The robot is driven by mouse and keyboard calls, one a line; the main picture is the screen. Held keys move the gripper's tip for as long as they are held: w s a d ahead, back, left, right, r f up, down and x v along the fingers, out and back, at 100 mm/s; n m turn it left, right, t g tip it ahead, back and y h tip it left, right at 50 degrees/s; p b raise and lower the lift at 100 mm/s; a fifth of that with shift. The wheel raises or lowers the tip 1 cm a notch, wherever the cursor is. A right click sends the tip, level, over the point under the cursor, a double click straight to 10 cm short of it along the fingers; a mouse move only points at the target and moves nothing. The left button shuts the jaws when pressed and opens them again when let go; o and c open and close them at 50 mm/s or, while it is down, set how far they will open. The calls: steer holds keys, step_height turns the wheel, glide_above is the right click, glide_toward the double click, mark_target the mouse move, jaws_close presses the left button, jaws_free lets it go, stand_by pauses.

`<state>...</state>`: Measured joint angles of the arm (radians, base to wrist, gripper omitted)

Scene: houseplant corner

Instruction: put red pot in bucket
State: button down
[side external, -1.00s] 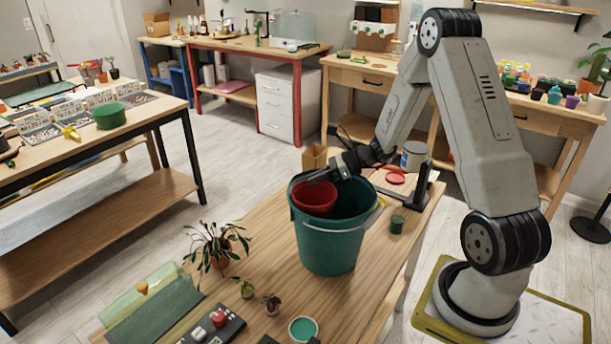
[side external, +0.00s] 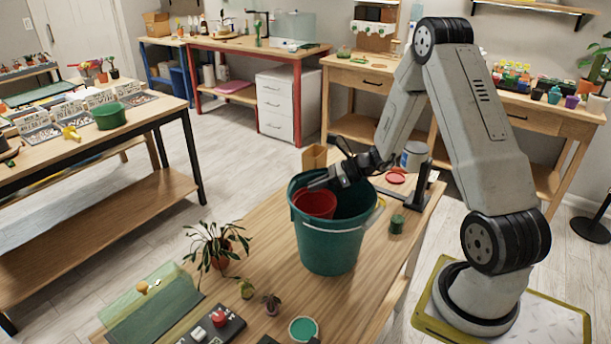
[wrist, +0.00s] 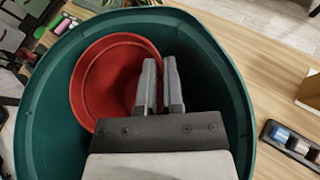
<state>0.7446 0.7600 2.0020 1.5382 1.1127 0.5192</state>
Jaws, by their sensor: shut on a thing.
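The red pot (side external: 316,205) is inside the teal bucket (side external: 330,245), upright or nearly so, toward the bucket's left side. My gripper (side external: 318,184) reaches down over the bucket's mouth from the right and is shut on the pot's rim. In the wrist view the red pot (wrist: 108,80) shows its empty inside within the bucket (wrist: 205,55). The gripper's two fingers (wrist: 160,85) are close together at the pot's right wall. The pot's base is hidden, so I cannot tell whether it rests on the bucket's floor.
The bucket stands on a wooden table (side external: 255,235). A potted plant (side external: 218,250), small seedlings and a control box (side external: 215,328) are in front and left. A small green pot (side external: 397,224), a red lid (side external: 396,178) and a can (side external: 414,156) are to the right.

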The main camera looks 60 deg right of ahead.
steer(key=c, duration=0.7)
jaws_free()
steer(key=shift+c, duration=0.2)
steer(key=shift+r, duration=0.15)
steer(key=shift+r, duration=0.45)
steer(key=v, duration=1.2)
